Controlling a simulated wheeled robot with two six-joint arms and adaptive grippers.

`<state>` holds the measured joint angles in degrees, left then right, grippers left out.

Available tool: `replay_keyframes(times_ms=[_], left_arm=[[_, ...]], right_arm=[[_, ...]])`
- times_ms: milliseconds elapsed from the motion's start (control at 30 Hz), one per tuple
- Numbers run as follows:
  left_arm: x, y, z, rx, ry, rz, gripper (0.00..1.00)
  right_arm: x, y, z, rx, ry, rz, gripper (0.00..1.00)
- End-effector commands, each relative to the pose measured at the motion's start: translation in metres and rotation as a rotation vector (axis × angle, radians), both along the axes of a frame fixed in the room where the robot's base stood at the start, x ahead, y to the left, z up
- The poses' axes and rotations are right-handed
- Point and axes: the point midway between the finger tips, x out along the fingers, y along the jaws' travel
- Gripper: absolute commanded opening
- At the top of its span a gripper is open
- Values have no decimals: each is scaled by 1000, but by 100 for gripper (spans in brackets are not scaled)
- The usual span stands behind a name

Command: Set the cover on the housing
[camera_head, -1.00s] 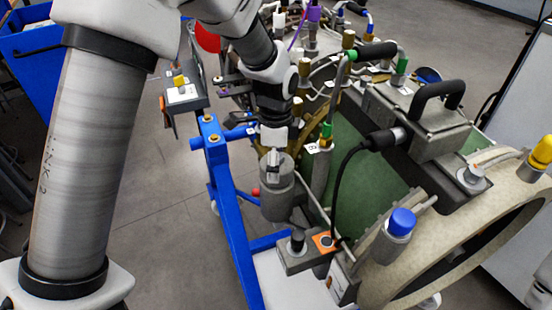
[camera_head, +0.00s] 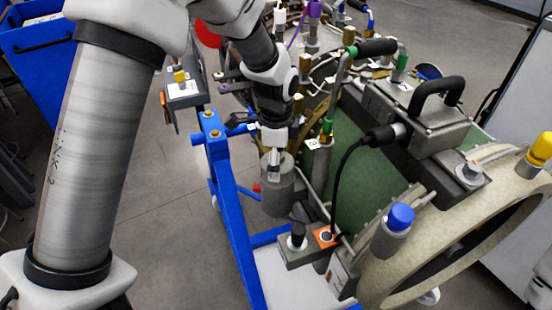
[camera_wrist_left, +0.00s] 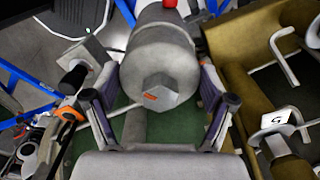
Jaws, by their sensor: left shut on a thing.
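My left gripper (camera_head: 272,150) is shut on a grey cylindrical cover (camera_head: 279,195), seen in the head view between the blue frame and the green turbine body. In the left wrist view, the gripper's fingers (camera_wrist_left: 160,112) stand on both sides of the cover (camera_wrist_left: 155,55), and its hexagonal nut with an orange mark faces the camera. In the head view a slim grey cylinder (camera_head: 321,170) stands upright just right of the cover. Which part is the housing I cannot tell; the area beneath the cover is partly hidden. My right gripper is not in view.
A small box with a black knob and orange plate (camera_head: 310,247) sits close below the cover. The blue frame (camera_head: 228,200) stands to its left. A black cable (camera_head: 340,185), pipes and a blue-capped fitting (camera_head: 400,220) crowd the right. Open floor lies at left.

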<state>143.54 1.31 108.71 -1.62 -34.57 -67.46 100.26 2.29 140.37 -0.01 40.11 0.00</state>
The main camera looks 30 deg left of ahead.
Motion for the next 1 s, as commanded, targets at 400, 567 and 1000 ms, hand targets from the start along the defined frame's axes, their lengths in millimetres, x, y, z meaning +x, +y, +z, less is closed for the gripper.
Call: replay_keyframes(times_ms=[400,567,1000], left_arm=[[-4,0,-9,0,14,1,17],[-5,0,-10,-1,16,1,100],[-2,0,-6,-1,7,1,100]], right_arm=[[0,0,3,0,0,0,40],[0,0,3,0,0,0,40],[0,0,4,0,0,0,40]])
